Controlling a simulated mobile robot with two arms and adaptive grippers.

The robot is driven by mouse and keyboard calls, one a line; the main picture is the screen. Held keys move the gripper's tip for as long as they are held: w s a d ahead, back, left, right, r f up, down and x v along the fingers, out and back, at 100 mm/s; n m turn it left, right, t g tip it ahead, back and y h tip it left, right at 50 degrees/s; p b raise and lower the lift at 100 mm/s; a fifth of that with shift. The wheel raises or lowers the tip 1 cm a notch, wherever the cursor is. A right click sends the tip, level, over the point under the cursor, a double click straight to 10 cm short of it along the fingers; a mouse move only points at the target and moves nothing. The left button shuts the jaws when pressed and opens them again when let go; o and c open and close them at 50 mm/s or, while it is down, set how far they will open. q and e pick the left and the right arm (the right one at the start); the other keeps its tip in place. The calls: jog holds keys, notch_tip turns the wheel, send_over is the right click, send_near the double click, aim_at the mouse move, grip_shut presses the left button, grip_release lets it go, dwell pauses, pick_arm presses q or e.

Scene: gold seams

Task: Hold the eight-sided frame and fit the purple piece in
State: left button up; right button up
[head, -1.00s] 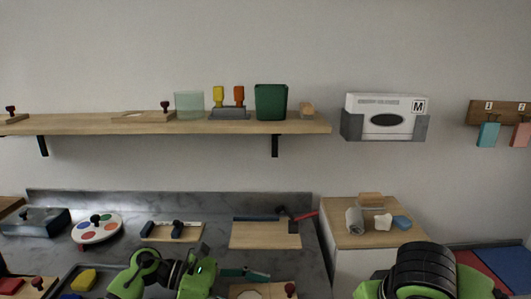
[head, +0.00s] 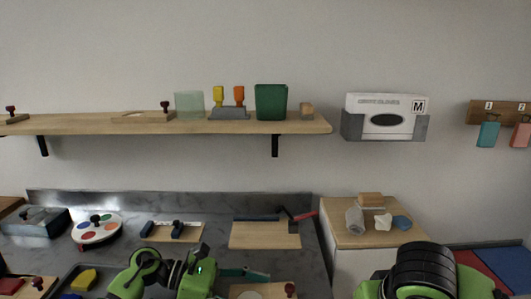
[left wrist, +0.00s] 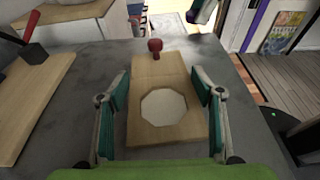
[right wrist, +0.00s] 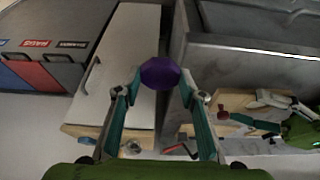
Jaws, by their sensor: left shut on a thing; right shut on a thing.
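The eight-sided frame (left wrist: 150,135) is a flat wooden board with a pale eight-sided opening and a dark red knob (left wrist: 155,45) at its far end. It lies on the grey worktop. My left gripper (left wrist: 162,90) is shut on the board, a finger along each long side. In the head view only part of the frame (head: 242,289) shows at the bottom edge. The purple piece (right wrist: 160,73) is held between the fingertips of my right gripper (right wrist: 160,78), in the air and apart from the frame. In the head view the right gripper and the piece are out of sight.
Behind the frame lies a wooden board (head: 265,236) with a red-handled tool (head: 302,214). A round palette (head: 97,229) stands farther left. Right of the worktop is a cabinet (head: 345,235) with small items. A shelf (head: 220,128) runs above.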

aim_at(252, 292)
jog(key=w+a+r+n, duration=0.1)
jog(key=w+a, duration=0.2)
jog(key=w, duration=0.1)
jog(key=w+a+n, duration=0.1)
jog(key=w+a, duration=0.2)
jog(key=w, duration=0.2)
jog(key=w+a+r+n+y, duration=0.1)
jog(key=w+a, duration=0.3)
jog(key=w, duration=0.1)
jog(key=shift+w+r, duration=0.2)
jog(key=shift+r, duration=0.1)
jog(key=a, duration=0.1)
jog(key=a+n, duration=0.1)
jog(key=a, duration=0.1)
jog(key=a+n+y, duration=0.1)
jog(key=shift+w+a+r, duration=0.15)
jog(key=shift+a+r, duration=0.05)
jog(key=shift+r, duration=0.1)
jog(key=s+a+r+n, duration=0.1)
jog(key=a, duration=0.1)
jog(key=s+a+n+g+y, duration=0.1)
jog(key=s+a+n, duration=0.1)
jog(key=a, duration=0.1)
jog(key=s+a+r+n, duration=0.1)
jog(key=s+a+n, duration=0.1)
jog(key=shift+s+a+r, duration=0.25)
jog(key=shift+r, duration=0.1)
jog(key=shift+f, duration=2.65)
jog(key=shift+f, duration=0.4)
